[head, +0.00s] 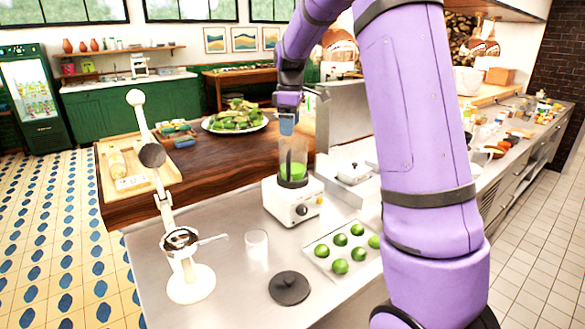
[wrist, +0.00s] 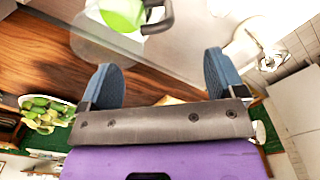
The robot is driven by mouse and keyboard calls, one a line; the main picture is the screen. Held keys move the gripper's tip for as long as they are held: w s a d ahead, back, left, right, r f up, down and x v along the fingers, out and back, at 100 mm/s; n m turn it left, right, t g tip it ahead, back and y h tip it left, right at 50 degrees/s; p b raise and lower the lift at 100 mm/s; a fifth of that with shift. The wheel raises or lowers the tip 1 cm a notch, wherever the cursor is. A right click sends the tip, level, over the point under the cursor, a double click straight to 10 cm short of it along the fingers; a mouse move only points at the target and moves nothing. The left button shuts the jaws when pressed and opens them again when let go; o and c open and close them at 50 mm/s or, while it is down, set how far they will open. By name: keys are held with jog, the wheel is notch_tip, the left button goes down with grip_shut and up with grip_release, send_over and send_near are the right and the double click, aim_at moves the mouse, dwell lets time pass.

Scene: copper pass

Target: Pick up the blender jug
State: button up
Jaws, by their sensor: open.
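The blender jug (head: 292,158) stands upright on its white base (head: 290,203), with green contents in its lower part. In the wrist view the green contents (wrist: 122,12) and a dark handle (wrist: 160,14) show at the top edge, beyond the fingertips; the rest of the jug is cut off or hard to make out. My gripper (head: 287,123) is above the jug's top in the head view. In the wrist view my gripper (wrist: 160,80) has its two blue fingers wide apart with nothing between them.
A black round lid (head: 289,288), a clear glass (head: 256,244) and a tray of limes (head: 318,262) lie in front of the blender. A white citrus press (head: 190,283) stands at left. A heaped plate (head: 235,125) sits behind on the wooden top. Bare steel counter lies left of the blender.

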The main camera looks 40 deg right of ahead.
aim_at(289, 151)
jog(key=shift+w+d+f, duration=0.3)
jog(key=shift+w+f, duration=0.05)
jog(key=shift+f, duration=0.05)
jog(key=shift+w+f, duration=0.1)
jog(key=shift+f, duration=0.25)
jog(key=shift+a+f, duration=0.15)
jog(key=shift+f, duration=5)
jog(key=c, duration=1.3)
jog(key=shift+c, duration=1)
